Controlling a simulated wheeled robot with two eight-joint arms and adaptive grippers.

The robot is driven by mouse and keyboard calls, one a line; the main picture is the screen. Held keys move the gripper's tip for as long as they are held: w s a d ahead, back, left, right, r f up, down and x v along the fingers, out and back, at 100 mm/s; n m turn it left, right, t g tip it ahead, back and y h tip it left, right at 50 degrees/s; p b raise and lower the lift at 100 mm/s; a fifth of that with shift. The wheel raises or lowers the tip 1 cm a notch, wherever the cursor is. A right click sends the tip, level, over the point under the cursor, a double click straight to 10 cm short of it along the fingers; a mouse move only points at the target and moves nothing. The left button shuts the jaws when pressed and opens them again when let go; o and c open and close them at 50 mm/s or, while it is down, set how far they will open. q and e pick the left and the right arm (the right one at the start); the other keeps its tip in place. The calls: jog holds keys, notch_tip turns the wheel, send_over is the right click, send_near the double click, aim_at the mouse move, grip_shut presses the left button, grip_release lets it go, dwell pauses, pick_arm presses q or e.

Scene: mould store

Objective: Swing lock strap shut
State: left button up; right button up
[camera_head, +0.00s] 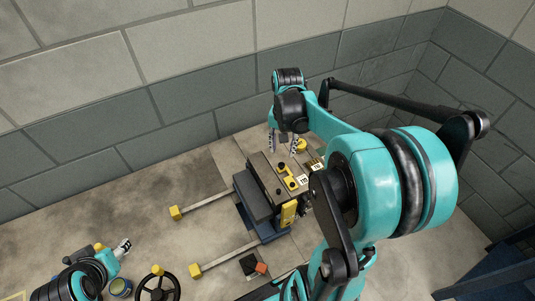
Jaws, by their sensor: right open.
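A mould (262,166) of beige and dark grey blocks stands on a low blue base near the middle of the head view. A small yellow strap-like piece with dark knobs (288,178) lies on its top; I take it for the lock strap, but cannot tell its swing position. Another yellow piece (288,213) is on the near side. My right gripper (283,147) points down over the far part of the mould, open and empty, close to a yellow round part (299,145). Contact cannot be told. My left gripper (125,246) is low at left, away from the mould; its jaw gap is unclear.
Two rails with yellow end blocks (175,212) (195,271) stick out left of the mould. A black handwheel (158,285), a small can (121,288) and a black-and-orange item (254,266) are in front. Block walls (190,95) close the back; a blue structure (500,270) is at lower right.

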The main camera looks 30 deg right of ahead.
aim_at(282, 164)
notch_tip(282, 164, down, 8)
jog(key=shift+r+b, duration=0.15)
jog(key=shift+b, duration=1)
grip_shut()
